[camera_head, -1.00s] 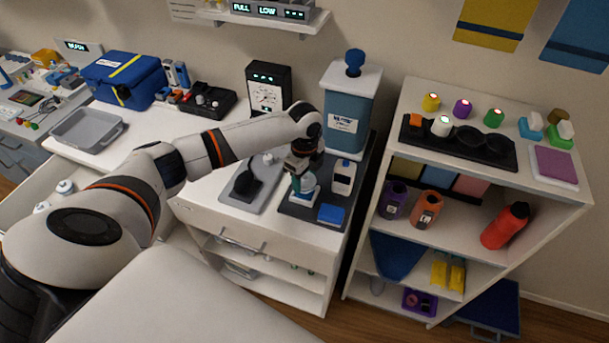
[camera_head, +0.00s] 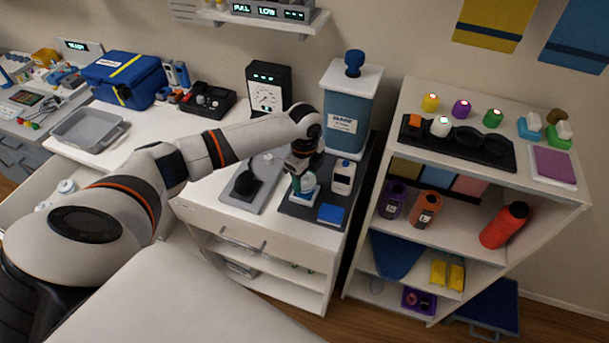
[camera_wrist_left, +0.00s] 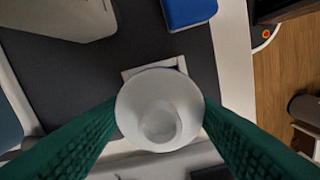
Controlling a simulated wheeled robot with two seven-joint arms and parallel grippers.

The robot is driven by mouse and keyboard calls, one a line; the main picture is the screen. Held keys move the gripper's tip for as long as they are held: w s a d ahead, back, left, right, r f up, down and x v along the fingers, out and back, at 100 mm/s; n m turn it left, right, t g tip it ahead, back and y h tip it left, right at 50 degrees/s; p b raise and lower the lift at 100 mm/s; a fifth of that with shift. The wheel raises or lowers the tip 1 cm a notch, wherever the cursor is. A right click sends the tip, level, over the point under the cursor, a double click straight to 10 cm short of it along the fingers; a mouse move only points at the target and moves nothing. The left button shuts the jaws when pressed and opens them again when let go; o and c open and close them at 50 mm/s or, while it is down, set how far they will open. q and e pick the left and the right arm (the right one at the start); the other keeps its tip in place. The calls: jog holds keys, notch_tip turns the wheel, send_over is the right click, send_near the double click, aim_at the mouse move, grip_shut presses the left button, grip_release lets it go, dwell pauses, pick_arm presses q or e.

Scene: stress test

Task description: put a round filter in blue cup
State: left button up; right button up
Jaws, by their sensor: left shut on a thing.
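My left gripper (camera_head: 300,176) reaches down over the dark mat on the white counter. In the left wrist view its green fingers (camera_wrist_left: 160,122) are shut on a white, round, cup-shaped thing (camera_wrist_left: 160,108), which looks like a round filter. This white thing (camera_head: 304,187) is partly hidden by the gripper in the head view. A pale square (camera_wrist_left: 153,69) shows behind it; I cannot tell whether they touch. I cannot make out a blue cup. A purple cup (camera_head: 392,203) and an orange cup (camera_head: 426,208) stand on the shelf at right. My right gripper is not in view.
A white device (camera_head: 343,178) and a blue block (camera_head: 331,214) sit on the dark mat (camera_head: 300,211) beside the gripper. A tall blue canister (camera_head: 346,122) stands behind. A grey tray with a black item (camera_head: 246,183) lies to the left. A red bottle (camera_head: 504,226) lies tilted on the shelf.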

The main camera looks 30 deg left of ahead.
pick_arm(q)
jog(key=shift+f+b, duration=0.65)
jog(key=shift+f, duration=0.7)
jog(key=o, duration=1)
jog(key=shift+o, duration=0.2)
notch_tip(320, 180, up, 12)
jog(key=shift+r+b, duration=0.1)
jog(key=shift+b, duration=0.85)
